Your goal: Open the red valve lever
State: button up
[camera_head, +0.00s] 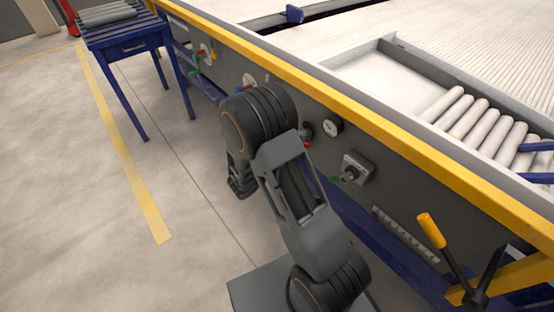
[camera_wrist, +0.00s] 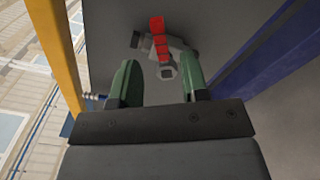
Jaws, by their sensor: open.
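The red valve lever (camera_wrist: 158,38) shows in the upper middle of the wrist view. It lies across a grey metal valve body (camera_wrist: 176,46) on the dark panel. My gripper (camera_wrist: 158,74) is open, with two green-padded fingers apart and nothing between them. The lever is ahead of the fingertips, apart from them and roughly in line with the gap. In the head view my arm hides part of the panel. A small red spot (camera_head: 306,145) shows beside the arm, but I cannot tell whether it is this lever.
A yellow rail (camera_head: 400,144) runs along the top of the panel, with a blue frame below. A round gauge (camera_head: 333,127) and a switch box (camera_head: 356,169) project from the panel. A blue roller table (camera_head: 128,46) stands at the back left. The floor at left is clear.

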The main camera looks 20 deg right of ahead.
jog(key=shift+p+v, duration=0.3)
jog(key=shift+v, duration=2.35)
